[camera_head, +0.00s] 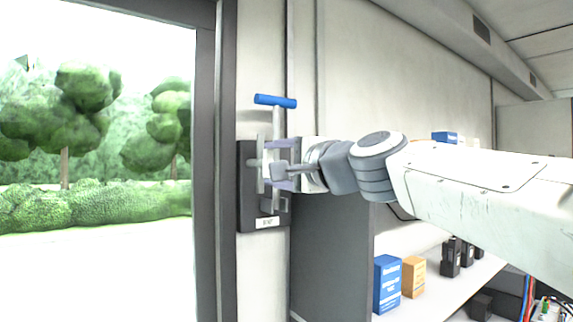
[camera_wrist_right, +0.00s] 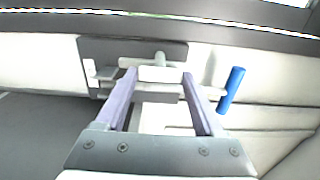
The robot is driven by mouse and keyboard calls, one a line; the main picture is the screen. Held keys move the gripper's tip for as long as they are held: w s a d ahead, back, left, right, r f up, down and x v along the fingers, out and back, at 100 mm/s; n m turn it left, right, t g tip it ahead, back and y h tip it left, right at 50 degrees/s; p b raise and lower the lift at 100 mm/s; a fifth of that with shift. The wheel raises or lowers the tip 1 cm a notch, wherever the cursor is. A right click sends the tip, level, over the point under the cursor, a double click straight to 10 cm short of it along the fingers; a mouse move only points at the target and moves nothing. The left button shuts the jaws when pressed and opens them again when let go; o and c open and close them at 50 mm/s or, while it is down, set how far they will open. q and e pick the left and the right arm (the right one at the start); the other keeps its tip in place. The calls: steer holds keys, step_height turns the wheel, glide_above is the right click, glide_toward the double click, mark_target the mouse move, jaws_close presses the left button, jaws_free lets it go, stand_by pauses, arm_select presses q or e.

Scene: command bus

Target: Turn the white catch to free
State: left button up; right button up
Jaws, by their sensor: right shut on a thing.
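The white catch (camera_wrist_right: 160,74) is a small pale block on a dark mounting plate (camera_head: 246,205) fixed to the wall beside the doorway. In the right wrist view it sits between the two purple-grey fingers of my right gripper (camera_wrist_right: 159,77), which is shut on it. In the head view my right gripper (camera_head: 276,165) reaches the plate from the right and hides much of the catch. A blue handle (camera_head: 275,101) on a grey stem rises above the plate; it also shows right of the fingers in the wrist view (camera_wrist_right: 231,90). My left gripper is out of view.
A dark door frame (camera_head: 206,160) stands just left of the plate, with trees and hedge outside. A grey partition (camera_head: 335,260) and a shelf with a blue box (camera_head: 387,284), an orange box (camera_head: 413,276) and black devices (camera_head: 451,257) lie below my right arm.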

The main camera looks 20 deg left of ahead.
steer(key=o, duration=1.4)
steer(key=b+v, duration=0.3)
steer(key=v, duration=0.7)
steer(key=shift+s+d+b, duration=0.15)
steer(key=shift+d+b, duration=0.1)
steer(key=shift+b, duration=0.15)
steer(key=shift+f, duration=0.1)
